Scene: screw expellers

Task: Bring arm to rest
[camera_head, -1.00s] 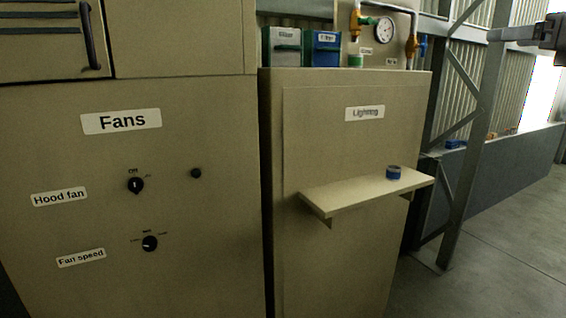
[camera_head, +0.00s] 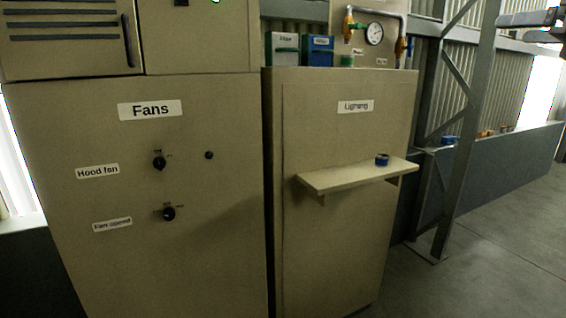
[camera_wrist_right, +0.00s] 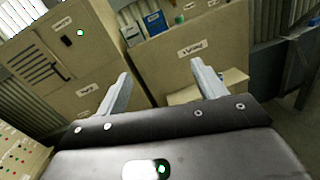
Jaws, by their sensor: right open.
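My right gripper (camera_wrist_right: 162,88) shows in the right wrist view with its two fingers well apart and nothing between them. In the head view a part of my right gripper (camera_head: 540,27) shows at the top right edge, in the air far from the cabinets. The Fans cabinet (camera_head: 110,220) stands at the left, with a Hood fan knob (camera_head: 159,163) and a Fan speed knob (camera_head: 168,213). My left gripper is not in view.
The Lighting cabinet (camera_head: 340,240) stands beside it, with a shelf (camera_head: 340,178) sticking out and a blue roll (camera_head: 382,160) on it. A steel post (camera_head: 462,150) rises at the right. Open floor (camera_head: 490,250) lies at the right.

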